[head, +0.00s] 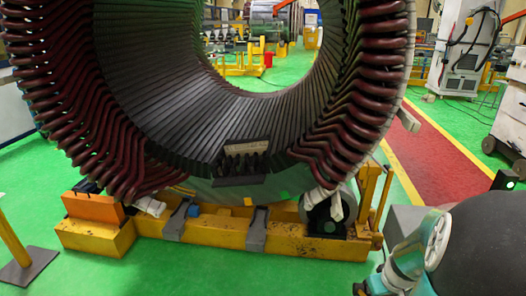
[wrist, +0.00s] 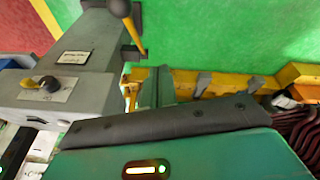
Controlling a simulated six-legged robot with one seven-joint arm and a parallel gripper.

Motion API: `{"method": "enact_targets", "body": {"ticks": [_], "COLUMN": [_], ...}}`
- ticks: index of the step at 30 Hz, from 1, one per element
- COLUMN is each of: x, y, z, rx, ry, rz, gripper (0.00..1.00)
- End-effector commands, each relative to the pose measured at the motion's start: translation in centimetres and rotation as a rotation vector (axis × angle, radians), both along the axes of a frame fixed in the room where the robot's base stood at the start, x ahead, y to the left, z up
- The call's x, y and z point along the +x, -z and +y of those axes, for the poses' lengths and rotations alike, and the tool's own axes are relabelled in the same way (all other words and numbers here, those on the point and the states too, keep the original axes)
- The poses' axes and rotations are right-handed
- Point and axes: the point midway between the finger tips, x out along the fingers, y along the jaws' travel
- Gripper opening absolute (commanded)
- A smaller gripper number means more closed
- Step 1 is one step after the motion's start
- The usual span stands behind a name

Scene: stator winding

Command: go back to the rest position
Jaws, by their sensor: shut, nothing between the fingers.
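The large stator (head: 190,90) stands on a yellow support frame (head: 215,232) in the head view. Its dark slotted bore is ringed by red-brown coil ends. Part of my arm (head: 410,262), teal and white, is folded low at the right edge of the head view. My gripper's fingers do not show in either view. In the wrist view a teal housing with a dark padded strip, which looks like my own body, fills the bottom. Beyond it are the yellow frame (wrist: 185,84) and some coil ends (wrist: 300,128) at the right edge.
A small dark block with a pale plate (head: 243,162) sits low in the bore. A yellow post on a dark base (head: 25,268) stands at the left. A grey cabinet (wrist: 92,62) is close by in the wrist view. Green floor (head: 200,277) is clear in front of the frame.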

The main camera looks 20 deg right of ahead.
Motion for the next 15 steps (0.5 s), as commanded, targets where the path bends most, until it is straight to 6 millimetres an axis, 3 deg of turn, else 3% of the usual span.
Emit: {"method": "enact_targets", "body": {"ticks": [6, 15], "x": [4.3, 7.5], "y": [-5.3, -12.1], "z": [4.6, 12.7], "rx": [-0.047, -0.071], "ry": [-0.024, -0.049], "rz": [-0.015, -0.088], "gripper": [0.0, 0.0]}}
